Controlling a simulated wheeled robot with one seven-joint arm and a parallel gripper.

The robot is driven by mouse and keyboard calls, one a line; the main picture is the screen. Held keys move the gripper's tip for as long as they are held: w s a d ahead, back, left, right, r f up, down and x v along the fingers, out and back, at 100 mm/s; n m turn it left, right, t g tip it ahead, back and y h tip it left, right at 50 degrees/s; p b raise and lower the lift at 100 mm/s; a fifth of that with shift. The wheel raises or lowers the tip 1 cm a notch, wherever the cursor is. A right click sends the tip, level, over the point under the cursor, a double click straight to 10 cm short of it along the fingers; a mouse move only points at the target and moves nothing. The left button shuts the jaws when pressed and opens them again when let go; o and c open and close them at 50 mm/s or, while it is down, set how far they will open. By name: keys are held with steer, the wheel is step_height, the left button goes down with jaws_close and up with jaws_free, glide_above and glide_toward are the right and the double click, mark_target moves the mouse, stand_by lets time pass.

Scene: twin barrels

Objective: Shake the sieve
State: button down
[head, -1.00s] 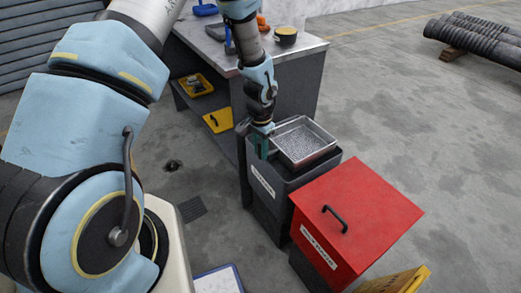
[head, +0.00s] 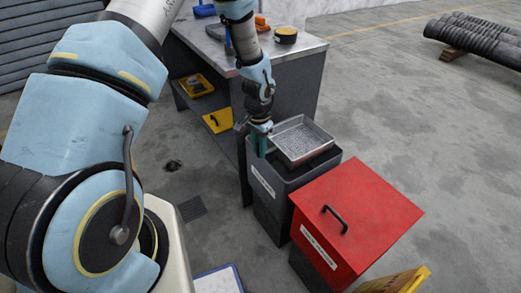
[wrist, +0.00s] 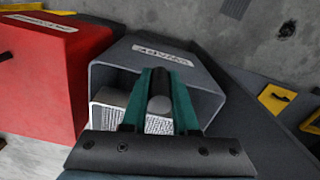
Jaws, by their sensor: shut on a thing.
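The sieve is a shallow square metal tray with a bright rim and a grey speckled mesh floor (head: 300,140). It is over the open top of the dark grey barrel (head: 264,183), which has a white label. My gripper (head: 262,146) is at the sieve's left side. In the wrist view my gripper's teal fingers (wrist: 160,100) are shut on a dark round handle (wrist: 160,84), with part of the mesh (wrist: 110,98) showing beside and behind them. The fingers hide much of the sieve there. I cannot tell whether the sieve touches the barrel's rim.
A second barrel with a closed red lid (head: 365,215) and black handle stands close on the right. A metal-topped workbench (head: 300,45) with tools stands behind. A yellow object (head: 395,281) is at the lower right edge. Open concrete floor lies to the right.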

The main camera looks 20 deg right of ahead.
steer(key=w, duration=0.3)
steer(key=w+a, duration=0.1)
steer(key=w, duration=0.1)
steer(key=shift+w+r, duration=0.1)
steer(key=shift+w, duration=0.1)
steer(key=c, duration=0.7)
jaws_free()
step_height(320, 180, up, 11)
steer(key=shift+f+b, duration=0.15)
steer(key=shift+b, duration=0.5)
